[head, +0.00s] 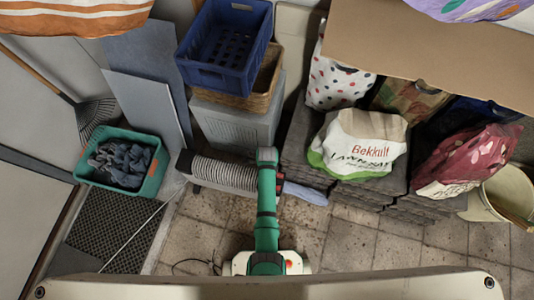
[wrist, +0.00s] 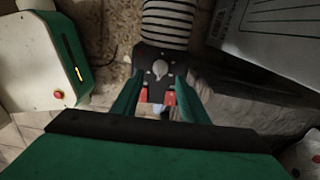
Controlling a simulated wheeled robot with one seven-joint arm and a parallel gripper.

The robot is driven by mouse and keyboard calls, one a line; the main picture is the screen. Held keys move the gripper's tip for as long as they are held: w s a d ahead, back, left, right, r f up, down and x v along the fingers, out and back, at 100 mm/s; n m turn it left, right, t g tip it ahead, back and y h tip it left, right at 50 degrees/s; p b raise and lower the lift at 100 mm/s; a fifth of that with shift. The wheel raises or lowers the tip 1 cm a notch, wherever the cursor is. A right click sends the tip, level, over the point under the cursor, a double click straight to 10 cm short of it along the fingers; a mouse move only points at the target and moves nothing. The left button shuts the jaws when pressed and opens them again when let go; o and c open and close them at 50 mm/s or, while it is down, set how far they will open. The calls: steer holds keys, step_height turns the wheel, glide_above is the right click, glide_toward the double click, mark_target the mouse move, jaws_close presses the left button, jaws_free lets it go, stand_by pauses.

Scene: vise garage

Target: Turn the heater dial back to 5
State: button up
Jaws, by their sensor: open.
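The heater has a grey ribbed body (head: 225,173) lying on the floor in the head view. In the wrist view its ribbed body (wrist: 166,22) ends in a black panel (wrist: 150,55). A pale dial (wrist: 160,68) sits on that panel. Its markings and setting are too small to read. My gripper (wrist: 160,82) is open, with its green fingers reaching toward the panel and the dial between and just beyond the tips. I cannot tell whether a finger touches the dial. In the head view my arm hides the dial, and my gripper (head: 281,182) shows only partly.
Several bags, one marked Bekkult (head: 358,142), sit on dark stacked slabs to the right. A green tub (head: 157,183) stands at left. Tiled floor at front right is clear.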

steer(key=shift+f, duration=1.65)
jaws_close()
